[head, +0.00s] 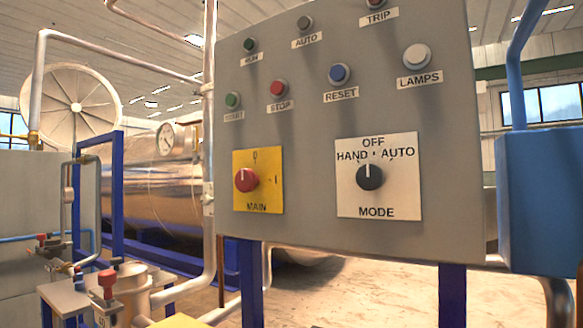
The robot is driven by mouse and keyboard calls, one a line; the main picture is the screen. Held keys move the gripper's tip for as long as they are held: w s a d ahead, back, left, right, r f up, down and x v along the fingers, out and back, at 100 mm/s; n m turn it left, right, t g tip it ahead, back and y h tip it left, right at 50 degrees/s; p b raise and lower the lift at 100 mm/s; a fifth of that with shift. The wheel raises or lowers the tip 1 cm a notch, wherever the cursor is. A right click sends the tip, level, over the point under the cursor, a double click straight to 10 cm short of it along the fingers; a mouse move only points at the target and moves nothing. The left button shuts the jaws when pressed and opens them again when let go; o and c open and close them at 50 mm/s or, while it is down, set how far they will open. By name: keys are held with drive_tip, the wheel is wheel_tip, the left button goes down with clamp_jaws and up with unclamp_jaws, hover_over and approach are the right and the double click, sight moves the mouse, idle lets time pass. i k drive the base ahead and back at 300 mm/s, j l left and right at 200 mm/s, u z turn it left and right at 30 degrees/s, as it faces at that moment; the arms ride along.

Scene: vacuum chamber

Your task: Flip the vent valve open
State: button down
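No valve in view carries a readable vent label, so I cannot tell which one is the vent valve. A small valve with a red handle (107,278) stands on the metal canister at the lower left. My gripper is not in view.
A grey control panel (300,130) fills the middle, with buttons, a red MAIN switch (246,180) and a black MODE knob (370,176). Behind it lies a large steel chamber (150,190) with a gauge (166,137). A blue box (540,200) stands at right.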

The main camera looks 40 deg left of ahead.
sight(210, 86)
drive_tip(key=u, duration=1.45)
